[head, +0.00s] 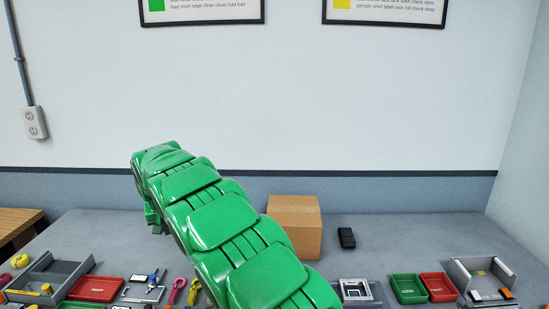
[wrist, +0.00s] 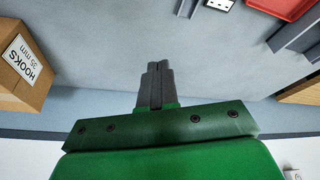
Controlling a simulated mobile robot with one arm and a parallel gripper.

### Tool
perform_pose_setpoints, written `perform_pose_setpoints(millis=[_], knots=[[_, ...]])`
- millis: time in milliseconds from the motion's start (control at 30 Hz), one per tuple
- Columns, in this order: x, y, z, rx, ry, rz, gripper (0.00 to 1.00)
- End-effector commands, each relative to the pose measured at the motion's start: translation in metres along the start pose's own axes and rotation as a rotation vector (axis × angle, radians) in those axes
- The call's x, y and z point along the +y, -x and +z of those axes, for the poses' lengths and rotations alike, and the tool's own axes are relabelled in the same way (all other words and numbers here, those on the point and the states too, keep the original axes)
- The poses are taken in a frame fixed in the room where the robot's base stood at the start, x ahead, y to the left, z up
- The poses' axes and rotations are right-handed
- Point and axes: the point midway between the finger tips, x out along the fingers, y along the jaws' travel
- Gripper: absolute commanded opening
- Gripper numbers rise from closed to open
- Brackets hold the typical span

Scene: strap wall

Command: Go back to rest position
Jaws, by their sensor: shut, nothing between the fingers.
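My gripper (wrist: 156,66) shows in the wrist view with its two grey fingers together and nothing between them. It is above the grey table (wrist: 110,45), apart from the things on it. In the head view my green arm reaches from the bottom middle up and left, over the table. Its far end hangs over the back left part of the table, and the fingers are not clearly visible there.
A cardboard box (head: 294,226) labelled for hooks stands behind my arm; it also shows in the wrist view (wrist: 22,70). A black block (head: 346,238) lies to its right. Red trays (head: 96,289) (head: 438,287), a green tray (head: 408,289) and grey holders line the front. The back right is clear.

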Motion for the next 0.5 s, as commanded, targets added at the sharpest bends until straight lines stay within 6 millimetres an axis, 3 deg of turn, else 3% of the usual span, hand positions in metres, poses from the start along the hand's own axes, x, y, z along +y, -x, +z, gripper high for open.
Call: perform_pose_setpoints(millis=[100, 500], knots=[[0.036, 0.024, 0.006, -0.002, -0.022, 0.017, 0.00], [0.138, 0.092, 0.048, -0.027, -0.082, 0.053, 0.00]])
